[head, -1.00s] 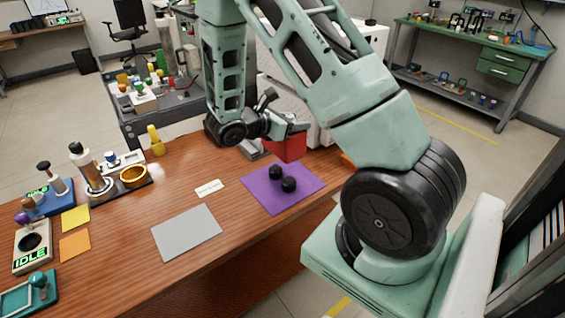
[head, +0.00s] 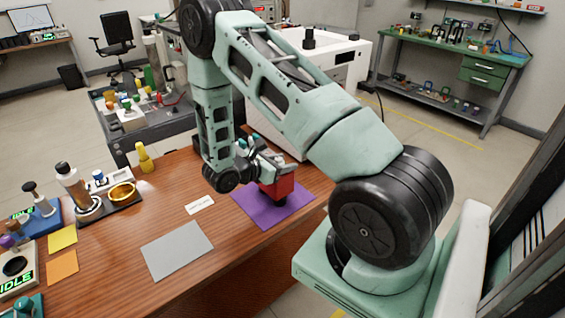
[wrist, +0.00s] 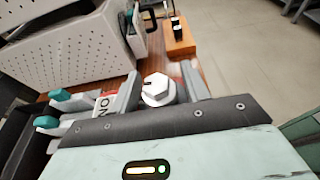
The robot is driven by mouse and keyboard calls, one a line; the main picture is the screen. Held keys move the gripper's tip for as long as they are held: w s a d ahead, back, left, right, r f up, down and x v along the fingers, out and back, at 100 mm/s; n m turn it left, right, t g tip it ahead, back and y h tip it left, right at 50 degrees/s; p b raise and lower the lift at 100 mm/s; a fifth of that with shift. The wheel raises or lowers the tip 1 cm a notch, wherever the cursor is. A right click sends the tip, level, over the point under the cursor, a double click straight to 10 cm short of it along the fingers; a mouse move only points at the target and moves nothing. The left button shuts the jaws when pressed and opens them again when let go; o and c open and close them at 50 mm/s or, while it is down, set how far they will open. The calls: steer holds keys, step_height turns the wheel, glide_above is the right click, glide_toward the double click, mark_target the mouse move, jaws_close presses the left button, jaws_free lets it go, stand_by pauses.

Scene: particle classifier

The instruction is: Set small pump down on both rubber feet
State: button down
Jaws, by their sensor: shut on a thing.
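The small pump shows in the head view as a red block (head: 277,189) over the purple mat (head: 250,213). My gripper (head: 267,168) is shut on it from above. A black rubber foot (head: 281,202) shows under the red block. The second foot is hidden, and I cannot tell whether the pump touches or rests on the feet. In the wrist view, a pale hexagonal cap (wrist: 157,90) sits between the grey fingers of my gripper (wrist: 163,88); the pump's underside is hidden there.
A grey sheet (head: 177,250) and white label (head: 200,205) lie left of the mat. A gold ring fixture (head: 122,193) and yellow bottle (head: 145,158) stand further left. A white perforated cabinet (wrist: 70,52) is close behind my gripper. An orange block (wrist: 179,38) shows in the wrist view.

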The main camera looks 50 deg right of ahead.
steer(key=shift+f, duration=0.2)
steer(key=c, duration=0.7)
jaws_free()
steer(key=shift+r, duration=0.1)
